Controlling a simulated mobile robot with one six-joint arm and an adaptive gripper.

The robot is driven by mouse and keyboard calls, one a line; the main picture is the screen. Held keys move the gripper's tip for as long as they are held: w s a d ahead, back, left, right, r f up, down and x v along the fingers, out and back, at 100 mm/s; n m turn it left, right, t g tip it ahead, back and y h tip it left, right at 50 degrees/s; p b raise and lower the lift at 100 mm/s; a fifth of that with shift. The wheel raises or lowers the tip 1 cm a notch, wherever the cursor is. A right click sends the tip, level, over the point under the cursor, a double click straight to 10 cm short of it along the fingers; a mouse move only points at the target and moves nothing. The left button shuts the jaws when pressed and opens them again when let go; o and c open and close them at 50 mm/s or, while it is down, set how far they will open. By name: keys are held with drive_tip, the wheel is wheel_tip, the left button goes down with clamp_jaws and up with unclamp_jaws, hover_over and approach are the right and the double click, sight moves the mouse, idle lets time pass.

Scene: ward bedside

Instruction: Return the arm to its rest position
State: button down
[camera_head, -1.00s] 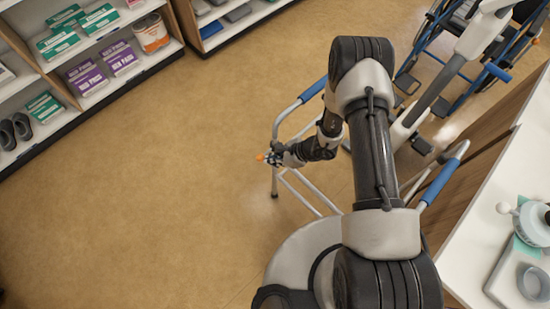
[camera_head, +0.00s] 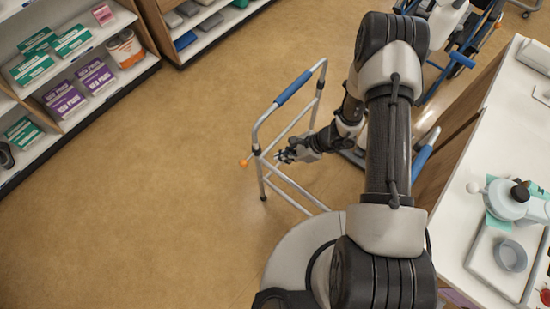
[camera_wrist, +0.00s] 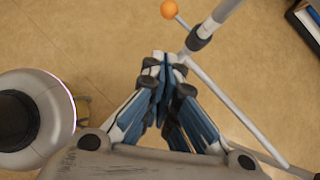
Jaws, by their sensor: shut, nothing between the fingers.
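My gripper (camera_head: 286,155) is shut and empty at the end of my bent arm, in the middle of the head view. It hangs beside the metal walking frame (camera_head: 292,187), which has blue grips, and overlaps its bars in the picture. I cannot tell whether it touches them. In the wrist view my gripper (camera_wrist: 167,62) has its fingertips together, with floor beyond them. A tube of the walking frame (camera_wrist: 235,105) runs close by on the right, with an orange ball (camera_wrist: 169,9) at the top.
Shelves (camera_head: 75,75) with boxes stand at the upper left. A wheelchair (camera_head: 462,45) is at the upper right. The floor at the left is clear.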

drive_tip(key=shift+d+r, duration=0.25)
drive_tip(key=shift+r, duration=0.05)
drive_tip(key=shift+r, duration=0.1)
idle(0.3)
wheel_tip(320, 180, up, 28)
drive_tip(key=s+a+n+h, duration=0.1)
drive_tip(key=n, duration=0.9)
drive_tip(key=s+d+r+n+t+h, duration=0.1)
drive_tip(key=s+d+r+n+h, duration=0.2)
drive_tip(key=s+r, duration=0.5)
drive_tip(key=s+d+r+n+t+h, duration=0.2)
drive_tip(key=s+d+r+n+h, duration=0.2)
drive_tip(key=s+d+r+n, duration=0.2)
drive_tip(key=s+d+r, duration=0.1)
drive_tip(key=s+r, duration=0.1)
drive_tip(key=s, duration=0.1)
drive_tip(key=shift+d+n, duration=0.15)
drive_tip(key=shift+n, duration=0.15)
